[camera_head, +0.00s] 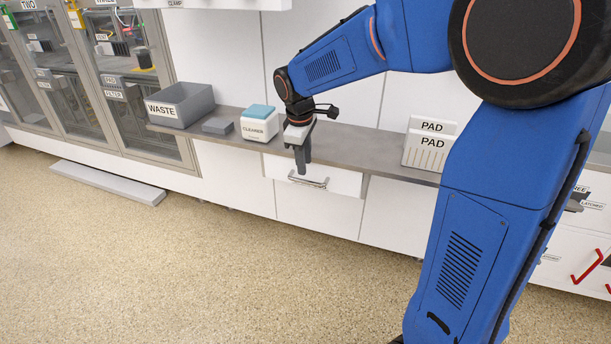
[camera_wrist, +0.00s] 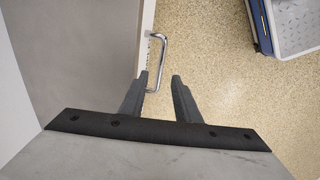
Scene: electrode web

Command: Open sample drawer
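The sample drawer (camera_head: 342,182) has a white front just under the grey counter and looks shut. Its metal bar handle (camera_head: 308,182) runs across the front, and the handle also shows in the wrist view (camera_wrist: 163,58). My gripper (camera_head: 303,170) points down in front of the drawer, at the handle. In the wrist view my gripper's two dark fingers (camera_wrist: 160,76) are apart, with the handle bar in line with the gap between them. I cannot tell whether either finger touches the bar. Part of the handle is hidden by the fingers in the head view.
On the counter (camera_head: 352,148) stand a grey WASTE bin (camera_head: 181,105), a small grey block (camera_head: 217,126), a CLEANER box (camera_head: 259,125) and PAD boxes (camera_head: 428,147). Glass-fronted cabinets (camera_head: 125,85) stand at left. A grey low step (camera_head: 108,183) lies before them.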

